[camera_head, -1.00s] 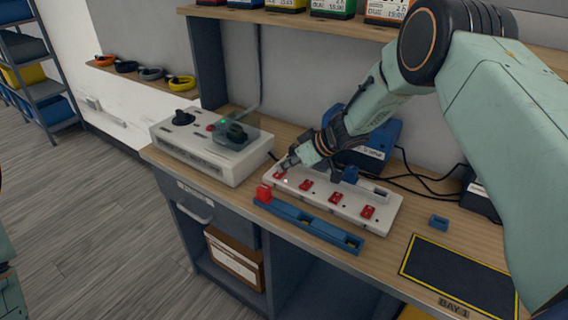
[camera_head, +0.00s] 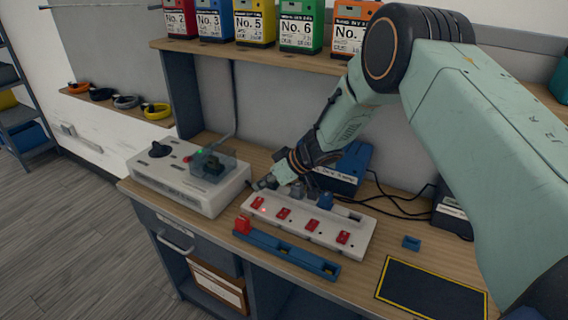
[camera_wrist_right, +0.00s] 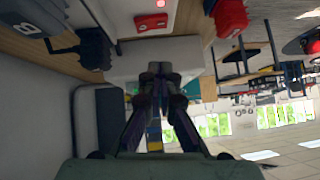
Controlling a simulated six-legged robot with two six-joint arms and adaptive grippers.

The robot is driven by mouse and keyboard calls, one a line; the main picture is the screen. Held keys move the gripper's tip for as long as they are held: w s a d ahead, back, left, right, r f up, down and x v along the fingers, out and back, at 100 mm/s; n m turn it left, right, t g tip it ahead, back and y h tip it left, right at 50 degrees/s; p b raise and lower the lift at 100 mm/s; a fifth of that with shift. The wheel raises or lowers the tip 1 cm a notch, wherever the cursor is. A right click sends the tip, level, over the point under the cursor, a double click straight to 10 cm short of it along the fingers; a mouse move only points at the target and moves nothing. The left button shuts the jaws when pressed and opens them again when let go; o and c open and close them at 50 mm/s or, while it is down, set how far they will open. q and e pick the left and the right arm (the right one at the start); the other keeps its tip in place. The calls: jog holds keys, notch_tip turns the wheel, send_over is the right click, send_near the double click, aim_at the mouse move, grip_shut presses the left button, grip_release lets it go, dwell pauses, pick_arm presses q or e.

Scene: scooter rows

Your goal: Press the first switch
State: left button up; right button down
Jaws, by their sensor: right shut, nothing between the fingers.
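A white power strip (camera_head: 322,231) lies on the bench in the head view, with a row of several red switches. The first switch (camera_head: 257,203) is at its left end, and a small light glows just beside it. My right gripper (camera_head: 262,184) is shut and empty, just behind and slightly above the first switch, and appears apart from it. In the right wrist view its fingers (camera_wrist_right: 157,74) are together. I cannot tell the switch's exact tilt. My left gripper is not in view.
A blue box (camera_head: 345,165) and cables are behind. A dark yellow-edged mat (camera_head: 430,290) lies at right.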

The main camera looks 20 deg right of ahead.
jog(key=s+a+p+v, duration=0.1)
jog(key=v, duration=0.8)
jog(key=shift+p, duration=0.35)
jog(key=shift+s+r, duration=0.15)
jog(key=s+a+f+m, duration=0.1)
jog(key=s+a+f, duration=0.1)
jog(key=s+f, duration=0.1)
jog(key=s+a+f, duration=0.1)
jog(key=s+f, duration=0.1)
jog(key=s, duration=0.1)
jog(key=s+a+f+m+g, duration=0.1)
jog(key=s+a+f, duration=0.1)
jog(key=s+f, duration=0.1)
jog(key=shift+a+f+m, duration=0.3)
jog(key=shift+f, duration=0.05)
jog(key=s+d+f+m+g+h, duration=0.2)
jog(key=s+f, duration=0.2)
jog(key=s, duration=0.7)
jog(key=s+d+f+m+g+h, duration=0.1)
jog(key=s+f+g+h, duration=0.15)
jog(key=s, duration=0.85)
jog(key=s+d+f+m+g+h, duration=0.15)
jog(key=s+f, duration=0.35)
jog(key=s, duration=0.5)
notch_tip(320, 180, down, 8)
jog(key=b, duration=0.9)
jog(key=shift+f+t, duration=0.15)
jog(key=shift+t, duration=0.15)
